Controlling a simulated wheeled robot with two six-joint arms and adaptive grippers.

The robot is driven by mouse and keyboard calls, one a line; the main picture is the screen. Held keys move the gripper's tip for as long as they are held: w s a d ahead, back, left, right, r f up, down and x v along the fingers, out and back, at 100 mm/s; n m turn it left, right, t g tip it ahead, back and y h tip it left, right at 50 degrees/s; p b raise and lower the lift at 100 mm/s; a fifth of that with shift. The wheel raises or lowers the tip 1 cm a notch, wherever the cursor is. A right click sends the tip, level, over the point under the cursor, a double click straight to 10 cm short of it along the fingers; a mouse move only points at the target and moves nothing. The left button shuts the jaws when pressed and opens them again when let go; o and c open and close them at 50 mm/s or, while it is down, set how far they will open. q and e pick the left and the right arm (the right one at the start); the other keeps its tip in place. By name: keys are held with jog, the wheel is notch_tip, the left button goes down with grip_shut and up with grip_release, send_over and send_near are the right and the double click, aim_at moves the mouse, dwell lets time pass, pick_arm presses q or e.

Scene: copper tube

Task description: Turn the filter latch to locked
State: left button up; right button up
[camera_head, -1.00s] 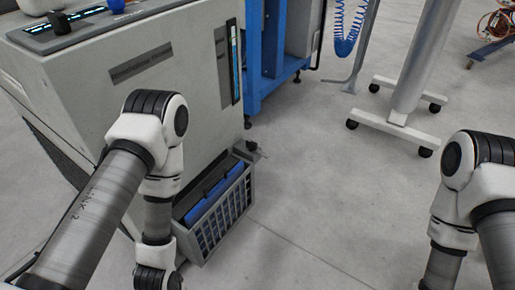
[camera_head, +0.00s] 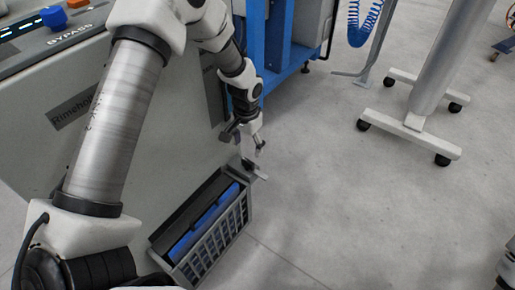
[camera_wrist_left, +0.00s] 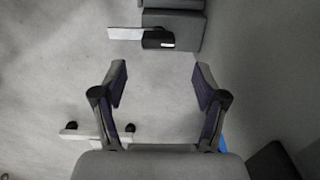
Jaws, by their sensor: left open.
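The filter latch (camera_head: 255,170) is a small light metal lever at the upper back corner of the filter basket, low on the side of the grey machine. In the left wrist view the latch lever (camera_wrist_left: 126,33) points left from a dark pivot block (camera_wrist_left: 158,40). My left gripper (camera_head: 246,143) is just above the latch in the head view. In the left wrist view my left gripper (camera_wrist_left: 158,74) is open and empty, its fingers apart from the latch, which lies beyond the tips. My right gripper is not in view.
The slatted grey filter basket (camera_head: 238,232) holds a blue-and-dark filter (camera_head: 203,222). The grey machine (camera_head: 140,170) stands at left; a blue frame (camera_head: 283,70) is behind. A white wheeled stand (camera_head: 412,135) is at right. Floor between is clear.

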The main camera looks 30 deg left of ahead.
aim_at(248, 161)
pick_arm(q)
jog(key=f+b, duration=0.1)
jog(key=f, duration=0.1)
jog(key=f+b, duration=0.1)
jog(key=f, duration=0.4)
jog(key=shift+s+d+f+b, duration=0.1)
jog(key=shift+s+f+b, duration=0.05)
jog(key=shift+s+b, duration=0.2)
grip_shut()
